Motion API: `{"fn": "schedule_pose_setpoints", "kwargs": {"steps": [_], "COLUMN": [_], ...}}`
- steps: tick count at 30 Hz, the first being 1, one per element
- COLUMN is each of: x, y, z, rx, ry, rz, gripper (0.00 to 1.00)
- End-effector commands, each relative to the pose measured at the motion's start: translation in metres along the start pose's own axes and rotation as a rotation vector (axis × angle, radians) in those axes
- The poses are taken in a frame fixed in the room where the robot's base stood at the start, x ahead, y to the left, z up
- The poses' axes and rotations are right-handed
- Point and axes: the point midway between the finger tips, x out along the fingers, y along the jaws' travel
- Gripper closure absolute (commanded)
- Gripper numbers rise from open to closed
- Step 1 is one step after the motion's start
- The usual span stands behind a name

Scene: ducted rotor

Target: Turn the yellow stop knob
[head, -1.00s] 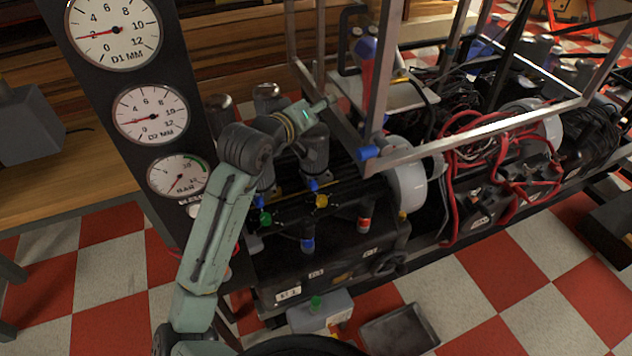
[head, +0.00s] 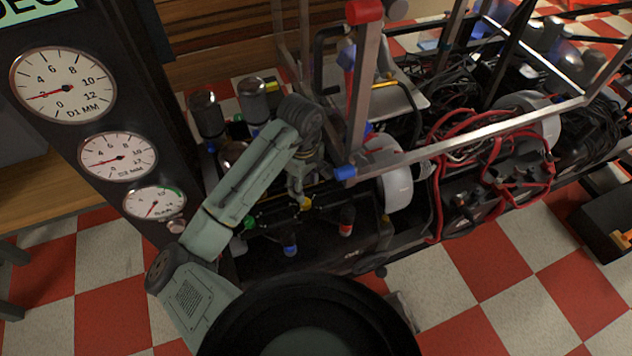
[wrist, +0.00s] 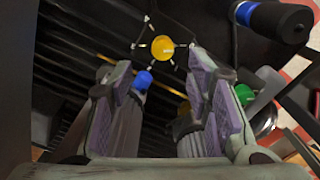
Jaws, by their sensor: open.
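The yellow stop knob (wrist: 163,48) shows in the wrist view as a round yellow disc on a dark ribbed surface, with thin metal spokes around it. It lies beyond my fingertips, in line with the space between them, and is not gripped. In the head view the yellow knob (head: 305,203) sits on the machine's near left part, just below my gripper (head: 298,188). In the wrist view my gripper (wrist: 165,85) is open, with purple pads on both fingers. I cannot tell the exact gap to the knob.
A blue cap (wrist: 143,79) shows close to the left finger, and a green one (wrist: 243,94) lies right of the right finger. A dark handle with a blue band (wrist: 268,18) is at upper right. A metal frame (head: 360,90) stands right of my arm. The gauge panel (head: 95,110) stands left.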

Motion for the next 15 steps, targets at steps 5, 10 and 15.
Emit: {"fn": "schedule_pose_setpoints", "kwargs": {"steps": [5, 10, 15], "x": [0.014, 0.041, 0.064], "y": [-0.003, -0.003, -0.003], "z": [-0.001, -0.001, 0.000], "rx": [-0.018, -0.017, -0.015], "ry": [0.001, 0.001, 0.001], "rz": [-0.014, -0.014, -0.012], "gripper": [0.55, 0.55, 0.55]}}
